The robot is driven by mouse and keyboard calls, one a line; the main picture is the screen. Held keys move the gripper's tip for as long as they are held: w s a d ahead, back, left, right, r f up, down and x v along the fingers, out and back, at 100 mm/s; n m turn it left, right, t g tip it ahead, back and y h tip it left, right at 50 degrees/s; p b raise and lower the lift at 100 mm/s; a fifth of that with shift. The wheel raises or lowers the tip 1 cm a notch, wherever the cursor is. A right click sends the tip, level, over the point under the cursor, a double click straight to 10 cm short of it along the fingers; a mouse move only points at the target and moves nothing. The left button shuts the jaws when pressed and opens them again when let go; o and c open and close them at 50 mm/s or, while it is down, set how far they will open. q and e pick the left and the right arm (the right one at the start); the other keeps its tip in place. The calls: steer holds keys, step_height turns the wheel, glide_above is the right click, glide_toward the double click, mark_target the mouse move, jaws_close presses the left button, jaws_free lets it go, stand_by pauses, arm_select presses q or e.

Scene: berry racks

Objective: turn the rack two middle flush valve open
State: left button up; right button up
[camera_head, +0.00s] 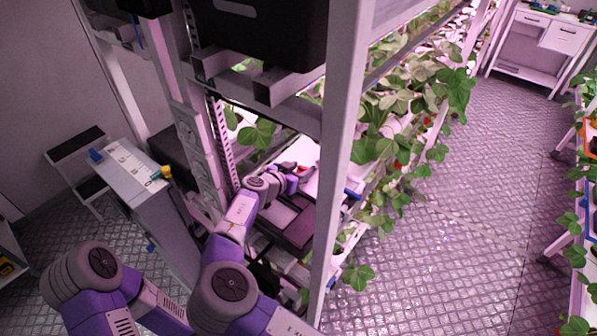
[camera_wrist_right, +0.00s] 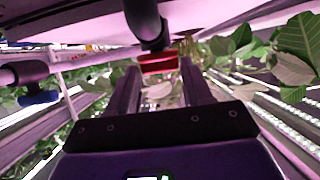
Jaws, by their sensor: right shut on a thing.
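A valve with a red handle (camera_wrist_right: 158,63) hangs on a dark pipe (camera_wrist_right: 148,22) under a shelf of the rack. In the right wrist view my right gripper (camera_wrist_right: 160,72) has its two dark fingers on either side of the red handle and is shut on it. In the head view my right gripper (camera_head: 298,172) reaches in between the rack's posts, and a small bit of red shows at its tip. The handle's exact turn is hard to judge. My left gripper is out of view.
A blue-handled valve (camera_wrist_right: 38,98) is at the left in the right wrist view. A rack post (camera_head: 342,150) stands right of my arm, with a black crate (camera_head: 255,35) above. Strawberry plants (camera_head: 400,100) line the rack. The aisle floor (camera_head: 460,210) is clear.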

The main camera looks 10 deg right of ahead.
steer(key=n+t+y+b, duration=0.1)
steer(key=b, duration=0.1)
steer(key=n+t+y+b, duration=0.1)
steer(key=b, duration=0.1)
steer(key=n+y+b, duration=0.1)
steer(key=b, duration=0.1)
steer(key=shift+s+d+f+n+t, duration=0.15)
steer(key=shift+s+d+n+t, duration=0.15)
steer(key=shift+d+t, duration=0.1)
steer(key=shift+d+n+t+y+b, duration=0.15)
steer(key=shift+n+t+y+b, duration=0.45)
steer(key=shift+n+y+b, duration=0.45)
steer(key=shift+r, duration=0.2)
steer(key=o, duration=1)
steer(key=shift+s, duration=0.15)
steer(key=v, duration=0.7)
steer(key=shift+s, duration=0.25)
steer(key=shift+r, duration=0.1)
